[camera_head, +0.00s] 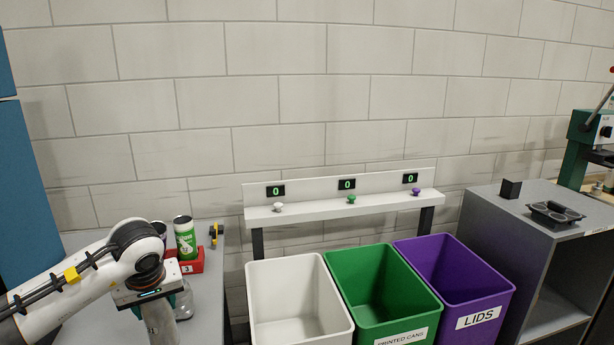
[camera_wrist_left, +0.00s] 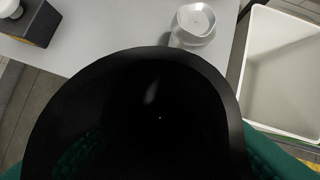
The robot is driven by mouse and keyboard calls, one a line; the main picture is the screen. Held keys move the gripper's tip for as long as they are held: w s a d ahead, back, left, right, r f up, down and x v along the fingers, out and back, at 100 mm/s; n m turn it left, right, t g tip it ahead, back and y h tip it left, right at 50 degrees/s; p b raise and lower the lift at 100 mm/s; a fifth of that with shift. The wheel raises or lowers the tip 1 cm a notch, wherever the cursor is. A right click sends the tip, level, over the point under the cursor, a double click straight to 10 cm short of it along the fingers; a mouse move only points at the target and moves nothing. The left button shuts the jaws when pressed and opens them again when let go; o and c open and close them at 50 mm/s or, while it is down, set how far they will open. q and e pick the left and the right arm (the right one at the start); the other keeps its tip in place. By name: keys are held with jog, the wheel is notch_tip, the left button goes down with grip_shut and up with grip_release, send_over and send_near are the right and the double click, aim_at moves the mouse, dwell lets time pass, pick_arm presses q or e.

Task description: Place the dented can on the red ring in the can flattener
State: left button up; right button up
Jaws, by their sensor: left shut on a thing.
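My left gripper (camera_head: 152,298) is low at the left over the grey table in the head view. It is shut on a dark, round-rimmed thing (camera_wrist_left: 140,110) that fills the middle of the left wrist view. I cannot tell whether this is the dented can. A silver can (camera_wrist_left: 196,22) with an uneven, squarish rim stands on the table just beyond it; in the head view a silver shape (camera_head: 185,301) shows partly behind my gripper. A green press-like machine (camera_head: 580,145) is cut off at the right edge; I cannot tell if it is the flattener. No red ring shows.
A green can (camera_head: 186,238) stands by a red holder marked 3 (camera_head: 190,262). White (camera_head: 297,272), green (camera_head: 372,262) and purple (camera_head: 470,290) bins stand below a shelf (camera_head: 345,207) with counters. A black tray (camera_head: 554,213) lies on the right cabinet (camera_head: 500,212).

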aim_at(174, 338)
pick_arm(q)
jog(key=s+d+f+m+h, duration=0.2)
jog(key=s+d+f+m, duration=0.3)
jog(key=s+d, duration=0.5)
jog(key=shift+s+m+t, duration=0.3)
jog(key=shift+s+m, duration=0.15)
jog(key=shift+m, duration=0.15)
pick_arm(e)
jog(key=shift+s+d, duration=0.3)
pick_arm(q)
jog(key=shift+a, duration=0.1)
